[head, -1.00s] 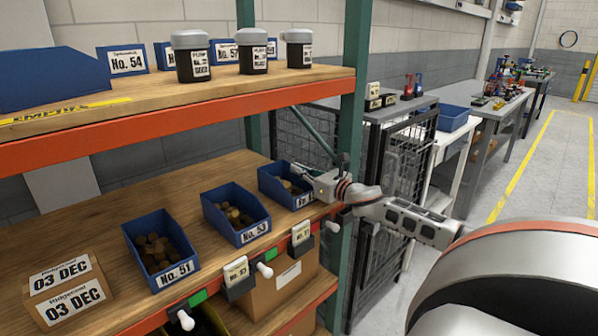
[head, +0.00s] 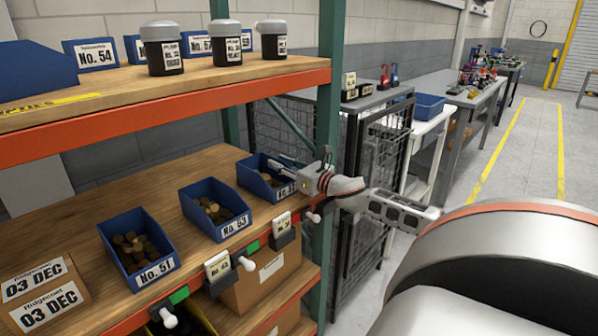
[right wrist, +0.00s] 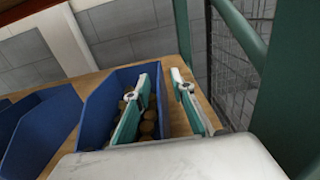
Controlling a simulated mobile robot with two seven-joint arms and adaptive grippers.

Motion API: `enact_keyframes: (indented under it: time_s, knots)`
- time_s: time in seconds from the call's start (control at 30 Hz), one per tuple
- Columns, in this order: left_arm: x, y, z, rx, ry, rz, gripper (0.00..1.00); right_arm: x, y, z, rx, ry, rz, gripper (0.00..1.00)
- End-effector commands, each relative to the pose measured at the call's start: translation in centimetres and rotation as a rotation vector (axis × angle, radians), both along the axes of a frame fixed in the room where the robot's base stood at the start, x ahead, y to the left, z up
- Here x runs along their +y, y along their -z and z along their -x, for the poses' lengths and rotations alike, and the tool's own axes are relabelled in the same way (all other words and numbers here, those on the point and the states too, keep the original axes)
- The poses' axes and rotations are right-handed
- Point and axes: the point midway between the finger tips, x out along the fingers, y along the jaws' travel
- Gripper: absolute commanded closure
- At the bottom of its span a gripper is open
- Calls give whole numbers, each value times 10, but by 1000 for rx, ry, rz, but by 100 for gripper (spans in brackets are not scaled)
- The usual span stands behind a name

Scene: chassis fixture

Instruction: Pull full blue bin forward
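Three blue bins with brown round pieces stand in a row on the middle shelf. The far right bin (head: 247,176) is beside my right gripper (head: 282,163); part of its label is hidden by the gripper. In the right wrist view my right gripper (right wrist: 166,78) is open. Its left finger is inside this bin (right wrist: 95,115), above the brown pieces (right wrist: 148,122). Its right finger is outside, so the bin's right wall lies between the fingers; contact is not clear. The No. 53 bin (head: 190,203) and No. 51 bin (head: 112,240) stand to the left. My left gripper is out of view.
A green shelf post (head: 328,110) and a wire mesh panel (head: 385,150) stand close to the right of my right gripper. The upper shelf (head: 215,80) is overhead with black jars. A cardboard box (head: 40,295) sits at the left of the middle shelf.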

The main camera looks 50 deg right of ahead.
Motion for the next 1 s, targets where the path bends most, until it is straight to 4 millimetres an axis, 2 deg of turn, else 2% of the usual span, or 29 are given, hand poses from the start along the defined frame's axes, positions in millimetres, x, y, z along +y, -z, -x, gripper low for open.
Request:
enact_keyframes:
  time_s: [0.7, 1.0]
  knots:
    - [0, -1, -1, -2, -1, 0, 9, 5, 2, 86, 3, 0, -1, 76]
    - [0, -1, -2, -2, -1, 0, 9, 6, -1, 106, 0, 0, 2, 76]
